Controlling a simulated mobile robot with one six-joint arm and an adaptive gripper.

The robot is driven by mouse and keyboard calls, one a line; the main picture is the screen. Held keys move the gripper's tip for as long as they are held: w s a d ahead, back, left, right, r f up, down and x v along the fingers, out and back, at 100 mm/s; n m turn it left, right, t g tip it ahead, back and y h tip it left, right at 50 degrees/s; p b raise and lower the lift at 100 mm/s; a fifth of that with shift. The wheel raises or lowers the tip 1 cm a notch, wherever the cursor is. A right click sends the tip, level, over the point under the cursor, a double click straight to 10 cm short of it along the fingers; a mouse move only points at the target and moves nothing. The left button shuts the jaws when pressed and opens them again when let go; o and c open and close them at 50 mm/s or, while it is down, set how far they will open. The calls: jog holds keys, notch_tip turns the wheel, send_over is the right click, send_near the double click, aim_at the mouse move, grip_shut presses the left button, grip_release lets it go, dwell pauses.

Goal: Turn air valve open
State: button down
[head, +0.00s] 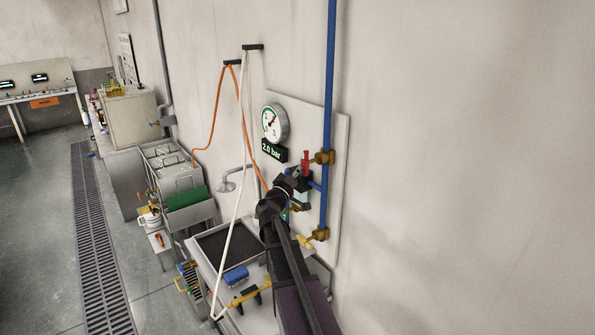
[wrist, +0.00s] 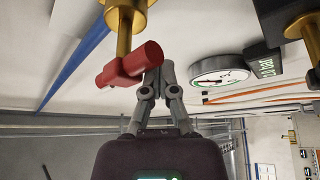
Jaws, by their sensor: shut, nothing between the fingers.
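The air valve has a red handle (head: 306,162) and a brass body (head: 325,157) on a blue pipe (head: 329,90) against the wall panel. In the head view the handle points roughly up, beside the pipe. In the wrist view the red handle (wrist: 130,66) is a thick bar across a brass stem (wrist: 125,28). My gripper (wrist: 155,72) is shut and empty, its fingertips right by the right end of the handle. I cannot tell whether they touch it. In the head view my arm partly hides the gripper (head: 297,178), just below the handle.
A round gauge (head: 274,123) and a "2.0 bar" display (head: 274,151) are left of the valve. A lower brass valve (head: 319,235) with a yellow handle sits on the same pipe. Orange (head: 210,120) and white hoses hang at left. A bench stands below; the wall at right is bare.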

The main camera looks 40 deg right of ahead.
jog(key=shift+s+d, duration=0.1)
jog(key=shift+s, duration=0.05)
dwell(0.3)
jog(key=a, duration=0.8)
jog(key=shift+s+a, duration=0.15)
jog(key=shift+s, duration=0.25)
dwell(0.7)
